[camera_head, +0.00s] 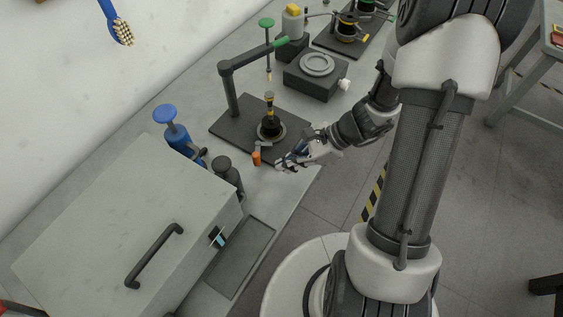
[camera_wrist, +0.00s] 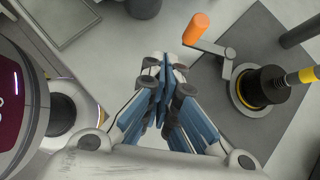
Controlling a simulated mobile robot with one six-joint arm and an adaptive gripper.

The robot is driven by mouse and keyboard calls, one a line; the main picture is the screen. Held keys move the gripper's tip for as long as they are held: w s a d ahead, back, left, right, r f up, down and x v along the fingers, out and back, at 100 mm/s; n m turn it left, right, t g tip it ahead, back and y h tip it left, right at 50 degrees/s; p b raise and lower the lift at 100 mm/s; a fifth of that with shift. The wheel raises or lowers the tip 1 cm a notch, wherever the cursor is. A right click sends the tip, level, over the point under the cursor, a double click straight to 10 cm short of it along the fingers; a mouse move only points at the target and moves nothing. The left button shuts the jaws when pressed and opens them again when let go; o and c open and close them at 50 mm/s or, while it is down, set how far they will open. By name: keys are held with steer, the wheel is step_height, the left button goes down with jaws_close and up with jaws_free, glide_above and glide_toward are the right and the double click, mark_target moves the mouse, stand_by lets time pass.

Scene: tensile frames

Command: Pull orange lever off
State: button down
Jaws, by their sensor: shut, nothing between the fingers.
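The orange lever (camera_wrist: 195,29) shows in the wrist view as an orange grip at the end of a grey metal arm. The arm runs to the base of a black, yellow-banded device (camera_wrist: 262,88) on a dark plate. The lever also shows in the head view (camera_head: 256,157), upright at the front of the plate. My gripper (camera_wrist: 166,62) is shut and empty, its fingertips together. In the head view my gripper (camera_head: 281,164) is just right of the lever, apart from it. In the wrist view the lever lies beyond and right of the fingertips.
A grey box with a black handle (camera_head: 154,256) fills the left front. A blue-topped pump (camera_head: 168,121) and a dark cylinder (camera_head: 226,170) stand left of the lever. A dark post with a green-tipped arm (camera_head: 229,90) rises behind the device. Bare bench lies below my gripper.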

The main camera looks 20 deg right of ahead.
steer(key=s+a+p+v, duration=0.1)
steer(key=p+v, duration=0.1)
steer(key=v, duration=0.7)
steer(key=shift+s+r+p, duration=0.25)
steer(key=shift+s+p, duration=0.15)
steer(key=shift+d, duration=0.15)
steer(key=s+a+r+n+t+h, duration=0.1)
steer(key=s+r+n+h, duration=0.2)
steer(key=r+n, duration=0.3)
steer(key=s+a+r+n+h, duration=0.2)
steer(key=s+r+n+h, duration=0.1)
steer(key=r+n, duration=0.4)
steer(key=s+a+r+n+t+h, duration=0.1)
steer(key=s+a+r+n+h, duration=0.1)
steer(key=s+r+n, duration=0.2)
steer(key=shift+s+a+r+n+t+h, duration=0.3)
steer(key=shift+s+r+n+h, duration=0.1)
steer(key=shift+r+n, duration=1.3)
steer(key=shift+f, duration=0.15)
